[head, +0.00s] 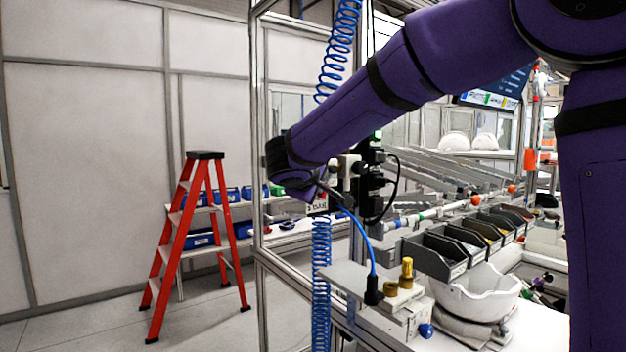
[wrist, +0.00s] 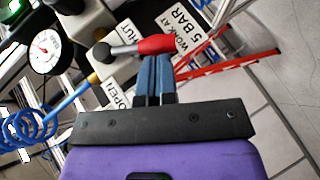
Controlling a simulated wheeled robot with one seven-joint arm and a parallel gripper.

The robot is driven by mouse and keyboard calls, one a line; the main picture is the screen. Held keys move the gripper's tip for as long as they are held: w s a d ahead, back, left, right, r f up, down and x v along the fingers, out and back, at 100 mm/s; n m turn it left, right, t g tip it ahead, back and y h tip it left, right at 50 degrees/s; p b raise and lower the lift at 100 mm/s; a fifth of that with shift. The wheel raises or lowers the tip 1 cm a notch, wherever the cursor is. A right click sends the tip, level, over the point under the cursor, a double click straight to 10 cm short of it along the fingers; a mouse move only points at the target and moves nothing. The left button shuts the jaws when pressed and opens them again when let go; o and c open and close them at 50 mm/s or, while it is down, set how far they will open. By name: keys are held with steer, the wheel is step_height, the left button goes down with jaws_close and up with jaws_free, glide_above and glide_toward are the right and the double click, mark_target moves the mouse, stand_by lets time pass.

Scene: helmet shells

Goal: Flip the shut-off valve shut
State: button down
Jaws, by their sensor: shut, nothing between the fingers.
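The shut-off valve's lever has a red handle (wrist: 157,45) and a grey metal shank. In the wrist view it points right from its pivot (wrist: 103,52), lying between the SHUT label (wrist: 127,32) and the OPEN label (wrist: 118,96). My gripper (wrist: 154,60) has its two blue fingers shut together and empty. Their tips are right at the lower edge of the red handle; whether they touch it I cannot tell. In the head view my gripper (head: 318,190) is at the valve unit (head: 346,168) on the frame post, and my wrist hides most of the lever.
A round pressure gauge (wrist: 43,48) and a blue coiled hose (wrist: 30,130) are close by at the left in the wrist view. A "WORK AT 5 BAR" sign (wrist: 197,30) is beside the handle. A red stepladder (head: 190,230) stands left of the frame, with open floor around it.

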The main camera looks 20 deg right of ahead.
mark_target(321, 196)
steer(key=shift+w+d+f+n+t+h, duration=0.2)
steer(key=shift+d+f+n+t+h, duration=0.2)
steer(key=shift+d+f+h, duration=0.2)
steer(key=shift+w+d+f+n+t+h, duration=0.15)
steer(key=shift+d+f+n+t+h, duration=0.15)
steer(key=shift+d+f+t+h, duration=0.3)
steer(key=shift+d+f, duration=0.1)
steer(key=shift+f, duration=0.05)
steer(key=shift+a, duration=0.4)
steer(key=s+a, duration=0.8)
steer(key=a, duration=0.1)
steer(key=shift+s+a, duration=0.15)
steer(key=shift+a, duration=0.2)
